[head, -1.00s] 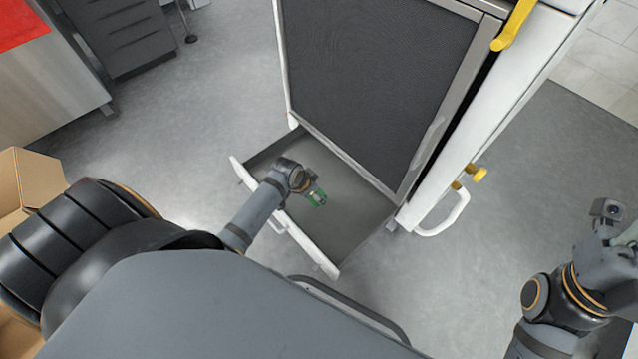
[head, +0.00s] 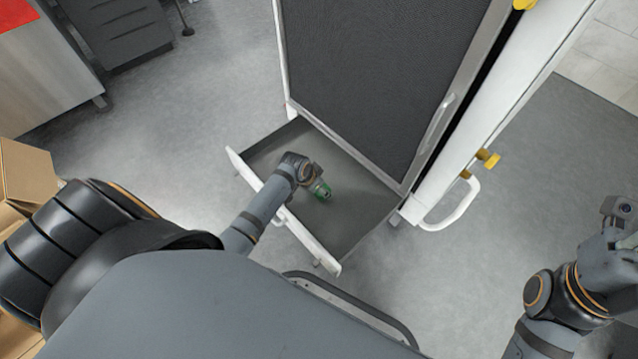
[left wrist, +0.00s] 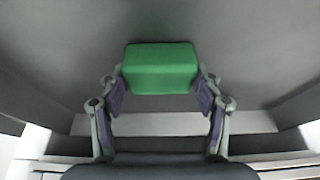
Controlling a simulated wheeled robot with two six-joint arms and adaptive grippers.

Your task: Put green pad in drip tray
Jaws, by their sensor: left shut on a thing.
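The green pad (left wrist: 160,68) is a small green block held between the two fingers of my left gripper (left wrist: 160,90) in the left wrist view. The drip tray is a grey, pulled-out drawer with a white front at the base of the washer. The gap between pad and tray floor is hard to judge. My right gripper (head: 617,222) is at the right edge, and its fingers are not clear.
The washer's dark mesh panel (head: 380,80) rises behind the tray. A white handle (head: 455,208) and yellow knobs (head: 487,159) stick out to its right. A cardboard box (head: 25,175) is at the left. The floor between is clear.

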